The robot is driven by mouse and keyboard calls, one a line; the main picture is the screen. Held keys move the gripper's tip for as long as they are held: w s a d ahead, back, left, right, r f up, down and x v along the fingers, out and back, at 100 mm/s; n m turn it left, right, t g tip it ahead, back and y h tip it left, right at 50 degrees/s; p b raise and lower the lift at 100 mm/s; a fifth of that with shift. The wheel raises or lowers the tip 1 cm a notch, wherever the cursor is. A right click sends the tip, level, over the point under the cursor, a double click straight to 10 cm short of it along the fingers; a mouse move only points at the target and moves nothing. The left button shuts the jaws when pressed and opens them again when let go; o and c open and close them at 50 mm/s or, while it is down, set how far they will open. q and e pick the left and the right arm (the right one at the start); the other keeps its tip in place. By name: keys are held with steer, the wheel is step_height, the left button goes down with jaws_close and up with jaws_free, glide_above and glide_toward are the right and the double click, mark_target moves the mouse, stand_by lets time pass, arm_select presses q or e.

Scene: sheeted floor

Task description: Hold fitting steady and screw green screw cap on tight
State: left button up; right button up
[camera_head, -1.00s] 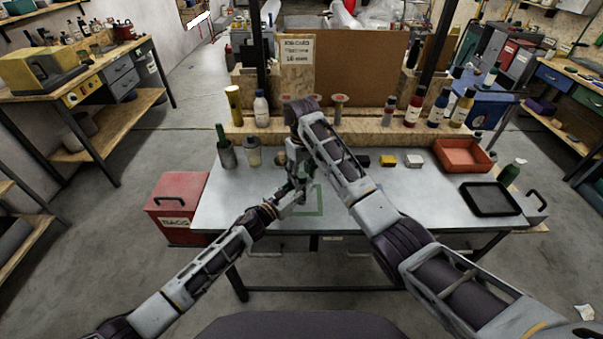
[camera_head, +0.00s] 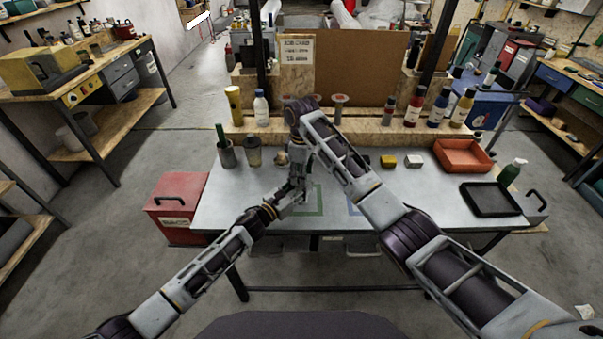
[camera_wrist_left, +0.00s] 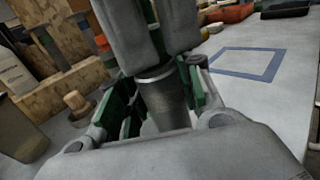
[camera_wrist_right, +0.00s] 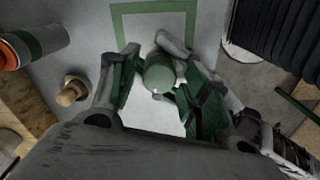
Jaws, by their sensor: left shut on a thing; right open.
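The grey cylindrical fitting (camera_wrist_left: 166,100) stands upright between the fingers of my left gripper (camera_wrist_left: 160,82), which is shut on it above the table. My right gripper (camera_wrist_right: 155,62) is directly above, pointing down, with its fingers open around the top of the fitting. In the right wrist view a round, dull green top, seemingly the green screw cap (camera_wrist_right: 160,76), sits between those fingers. The cap's seam with the fitting is hidden by the right fingers in the left wrist view. In the head view my right arm and both grippers largely hide the parts.
A green outlined square (camera_head: 320,201) and a blue one (camera_head: 352,207) mark the tabletop. A wooden knob (camera_wrist_right: 73,90) stands close by. Cups (camera_head: 226,153) stand at the left; an orange bin (camera_head: 463,154) and black tray (camera_head: 491,200) lie right. The front middle of the table is clear.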

steer(key=shift+n, duration=1.5)
steer(key=c, duration=1)
steer(key=shift+m, duration=3.3)
steer(key=shift+c, duration=0.2)
steer(key=m, duration=0.6)
steer(key=o, duration=1.2)
steer(key=shift+r, duration=0.1)
